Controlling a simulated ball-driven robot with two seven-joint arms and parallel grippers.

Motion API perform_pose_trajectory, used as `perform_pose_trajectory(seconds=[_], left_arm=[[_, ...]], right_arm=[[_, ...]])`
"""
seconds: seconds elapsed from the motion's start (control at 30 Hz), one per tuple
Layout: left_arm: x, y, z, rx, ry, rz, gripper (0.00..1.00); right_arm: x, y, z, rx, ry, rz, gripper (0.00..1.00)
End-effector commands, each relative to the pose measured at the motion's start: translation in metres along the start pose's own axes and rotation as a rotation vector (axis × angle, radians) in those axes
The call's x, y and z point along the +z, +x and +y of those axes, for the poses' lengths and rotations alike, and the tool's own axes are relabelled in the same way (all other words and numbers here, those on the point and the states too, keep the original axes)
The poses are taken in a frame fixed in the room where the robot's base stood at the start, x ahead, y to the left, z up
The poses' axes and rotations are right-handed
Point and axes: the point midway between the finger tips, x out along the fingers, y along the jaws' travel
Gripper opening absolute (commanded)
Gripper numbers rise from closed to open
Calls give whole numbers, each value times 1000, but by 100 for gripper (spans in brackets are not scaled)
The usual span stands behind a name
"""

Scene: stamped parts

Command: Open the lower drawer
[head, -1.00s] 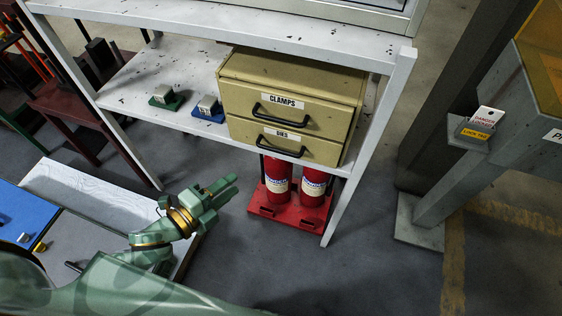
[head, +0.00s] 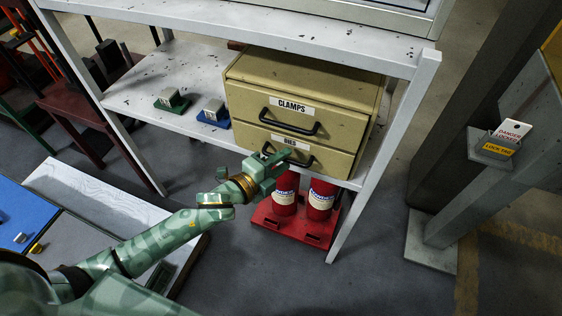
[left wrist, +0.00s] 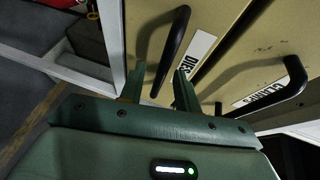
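A tan cabinet with two drawers stands on the white shelf. The lower drawer (head: 336,162), labelled DIES, is shut, and it also shows in the left wrist view (left wrist: 157,18). Its black bar handle (head: 309,160) is partly hidden by my left gripper (head: 276,160) in the head view. In the left wrist view my left gripper (left wrist: 160,78) has its fingers apart, and the handle (left wrist: 171,48) appears between them. I cannot tell whether they touch it. The upper drawer (head: 345,127), labelled CLAMPS, is shut. My right gripper is not in view.
Red cylinders (head: 321,196) on a red base stand on the floor below the drawers. A shelf post (head: 385,150) rises to the right of the cabinet. Small blocks on green (head: 172,103) and blue (head: 213,116) bases sit left of it.

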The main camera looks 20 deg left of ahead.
Motion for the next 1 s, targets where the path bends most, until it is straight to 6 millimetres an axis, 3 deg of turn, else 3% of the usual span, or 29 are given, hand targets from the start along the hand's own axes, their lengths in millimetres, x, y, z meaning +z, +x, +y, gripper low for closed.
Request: perform_pose_trajectory(seconds=[0.13, 0.27, 0.57, 0.77, 1.0], left_arm=[[0, 0, 0, 0, 0, 0, 33], [0, 0, 0, 0, -1, 0, 0], [-2, -6, 1, 1, -2, -1, 0], [-16, -37, 5, 3, -5, -2, 0], [-41, -99, 19, 5, -6, -3, 0]], right_arm=[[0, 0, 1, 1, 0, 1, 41], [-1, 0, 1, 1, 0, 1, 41], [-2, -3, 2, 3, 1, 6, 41], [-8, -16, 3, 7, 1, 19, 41], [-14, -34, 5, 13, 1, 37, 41]])
